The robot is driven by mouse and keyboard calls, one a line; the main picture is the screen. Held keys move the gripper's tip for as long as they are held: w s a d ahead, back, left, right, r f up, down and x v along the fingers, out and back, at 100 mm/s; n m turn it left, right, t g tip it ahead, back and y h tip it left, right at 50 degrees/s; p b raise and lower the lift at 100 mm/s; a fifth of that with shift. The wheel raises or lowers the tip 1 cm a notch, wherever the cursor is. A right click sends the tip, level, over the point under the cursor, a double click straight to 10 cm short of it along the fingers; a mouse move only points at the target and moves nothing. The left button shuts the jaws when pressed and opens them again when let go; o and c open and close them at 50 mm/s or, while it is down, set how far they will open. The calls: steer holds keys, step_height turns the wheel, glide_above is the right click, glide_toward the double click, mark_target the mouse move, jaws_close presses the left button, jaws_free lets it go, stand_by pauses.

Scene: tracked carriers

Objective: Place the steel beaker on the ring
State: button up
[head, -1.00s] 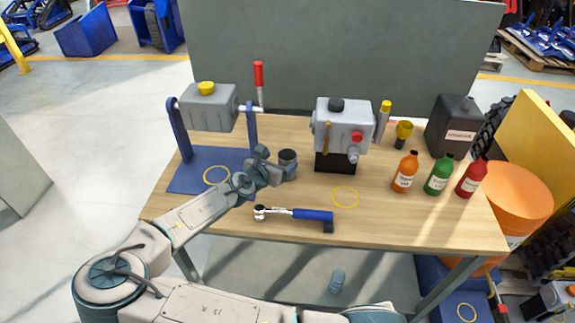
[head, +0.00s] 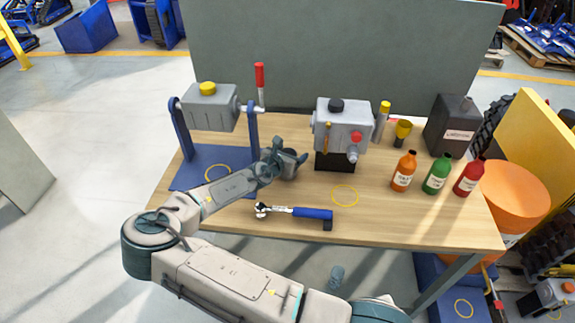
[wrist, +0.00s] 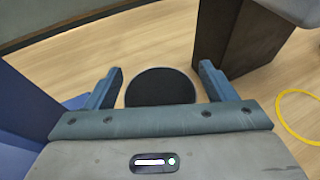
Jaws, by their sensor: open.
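The steel beaker (wrist: 160,86) shows in the wrist view as a dark round top between the two open fingers of my gripper (wrist: 160,82). Gaps show on both sides of it. In the head view my gripper (head: 293,158) is at the beaker on the wooden table and mostly hides it. A yellow ring (head: 345,187) is marked on the table to the right, in front of the grey machine; a ring also shows at the right edge of the wrist view (wrist: 281,112). Another yellow ring (head: 217,165) lies on the blue plate at left.
The grey machine (head: 343,118) on its dark block stands right of my gripper, close by. The blue stand (head: 185,178) is on the left. A torque wrench (head: 300,212) lies in front. Orange (head: 403,174), green (head: 437,177) and red (head: 468,180) bottles stand at right.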

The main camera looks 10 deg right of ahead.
steer(key=shift+c, duration=0.3)
steer(key=c, duration=1)
steer(key=shift+c, duration=0.7)
steer(key=shift+r, duration=0.15)
